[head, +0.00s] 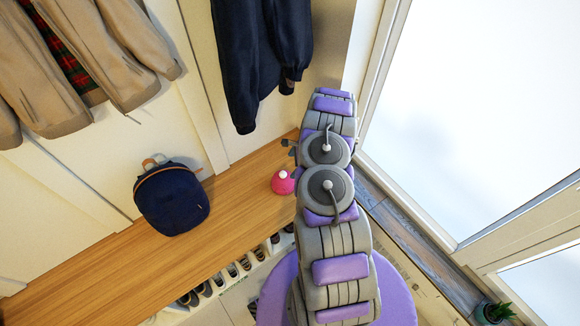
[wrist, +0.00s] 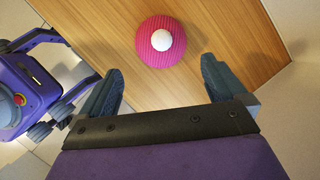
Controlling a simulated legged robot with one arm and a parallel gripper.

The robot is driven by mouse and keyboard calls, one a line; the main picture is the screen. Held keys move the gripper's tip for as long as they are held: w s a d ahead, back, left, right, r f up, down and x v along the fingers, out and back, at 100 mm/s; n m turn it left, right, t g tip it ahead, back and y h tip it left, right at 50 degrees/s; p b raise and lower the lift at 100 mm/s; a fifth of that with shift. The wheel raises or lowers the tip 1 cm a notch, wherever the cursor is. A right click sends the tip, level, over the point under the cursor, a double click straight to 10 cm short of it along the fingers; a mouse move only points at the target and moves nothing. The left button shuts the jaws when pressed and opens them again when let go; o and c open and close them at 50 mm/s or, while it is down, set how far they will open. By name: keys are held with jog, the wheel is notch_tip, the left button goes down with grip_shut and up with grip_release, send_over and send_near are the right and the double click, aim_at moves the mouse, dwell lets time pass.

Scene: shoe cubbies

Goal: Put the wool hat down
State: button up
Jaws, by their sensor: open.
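The wool hat (head: 283,183) is pink with a white pompom and rests on the wooden bench top (head: 235,204). In the wrist view the hat (wrist: 152,46) sits pompom toward the camera on the bench wood. My gripper (wrist: 161,84) is open and empty, its two dark fingers spread apart. The hat lies beyond the fingertips, and no finger appears to touch it. In the head view my gripper (head: 290,150) is mostly hidden behind my arm, near the hat and the bench's far end.
A navy backpack (head: 172,198) sits on the bench left of the hat. A dark jacket (head: 262,55) and tan coats (head: 85,60) hang on the wall above. Several shoes (head: 232,270) fill cubbies under the bench. Bare bench lies between backpack and hat. A plant (head: 497,312) stands at lower right.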

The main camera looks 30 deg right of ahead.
jog(key=w+a+r+n+y, duration=0.1)
jog(key=w+a+r+n, duration=0.15)
jog(key=a+r, duration=0.5)
jog(key=w+a+r+n+y, duration=0.1)
jog(key=a+r+n, duration=0.35)
jog(key=r, duration=0.65)
jog(key=s+a+r+n+g, duration=0.1)
jog(key=s+a+r+n, duration=0.2)
jog(key=a+r, duration=0.35)
jog(key=s+a+r+n+g, duration=0.1)
jog(key=s+a+r+n, duration=0.2)
jog(key=a+r, duration=0.35)
jog(key=s+a+r+n+g+h, duration=0.1)
jog(key=s+a+r+n, duration=0.15)
jog(key=s+r, duration=0.5)
jog(key=s+a+r+n+g+h, duration=0.1)
jog(key=s+r+n, duration=0.3)
jog(key=s+r, duration=0.3)
jog(key=s+d+r+n+h, duration=0.2)
jog(key=s+n+h, duration=0.1)
jog(key=s, duration=1.6)
jog(key=shift+s+d+r+n+g, duration=0.2)
jog(key=shift+n+g, duration=0.2)
jog(key=shift+n, duration=0.25)
jog(key=shift+w, duration=0.1)
